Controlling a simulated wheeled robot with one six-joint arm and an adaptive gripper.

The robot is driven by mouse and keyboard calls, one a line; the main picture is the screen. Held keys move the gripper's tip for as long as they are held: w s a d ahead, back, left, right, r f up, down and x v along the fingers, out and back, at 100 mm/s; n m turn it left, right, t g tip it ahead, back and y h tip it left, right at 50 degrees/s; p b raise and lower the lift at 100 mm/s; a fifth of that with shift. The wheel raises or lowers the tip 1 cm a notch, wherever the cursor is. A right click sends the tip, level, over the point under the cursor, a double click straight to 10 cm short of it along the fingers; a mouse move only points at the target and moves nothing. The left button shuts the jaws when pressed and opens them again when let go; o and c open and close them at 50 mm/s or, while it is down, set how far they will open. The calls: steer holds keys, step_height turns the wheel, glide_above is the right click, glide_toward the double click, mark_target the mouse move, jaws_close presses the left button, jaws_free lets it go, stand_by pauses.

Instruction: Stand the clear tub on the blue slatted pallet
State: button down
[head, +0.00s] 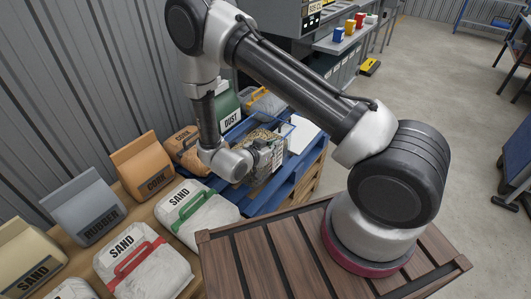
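The blue slatted pallet (290,187) is in the middle of the head view, beside the wall-side row of bags. A clear tub (256,137) with tan, grainy contents shows at the pallet, right behind my gripper. My gripper (272,153) is at the tub's near side and overlaps it in the picture. The fingers are small and partly lost against the tub, so whether they grip it is unclear. The tub's base is hidden by my wrist and gripper, so I cannot tell whether it touches the slats.
A green DUST container (229,108) and a clear bag-like pack with a yellow strip (264,103) stand behind. A white sheet-like item (303,133) is at the pallet's right. Sand bags (195,213), a CORK bag (150,165) and a RUBBER bag (88,208) line the left. Open floor lies right.

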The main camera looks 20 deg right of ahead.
steer(key=shift+f, duration=3.05)
steer(key=c, duration=1.6)
jaws_free()
steer(key=shift+c, duration=0.2)
